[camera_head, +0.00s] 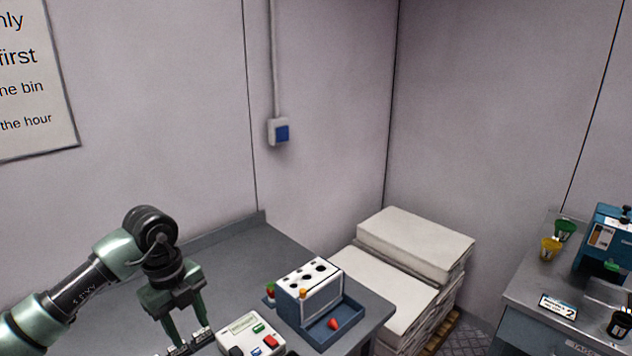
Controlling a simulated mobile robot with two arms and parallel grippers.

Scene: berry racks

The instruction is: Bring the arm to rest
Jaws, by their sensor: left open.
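My left arm comes in from the lower left of the head view, and its gripper (188,338) points down over the grey table (226,255). The two fingers are apart, and I see nothing held between them. The fingertips are near the bottom edge of the view, close to a dark metal piece, and I cannot tell whether they touch it. My right gripper is not in view.
A white device with buttons (240,337) sits right of the gripper. Beyond it stands a blue-and-white box (310,291) with a red berry (333,323) in its tray. Stacked white sacks (415,245) and another bench (522,287) lie to the right.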

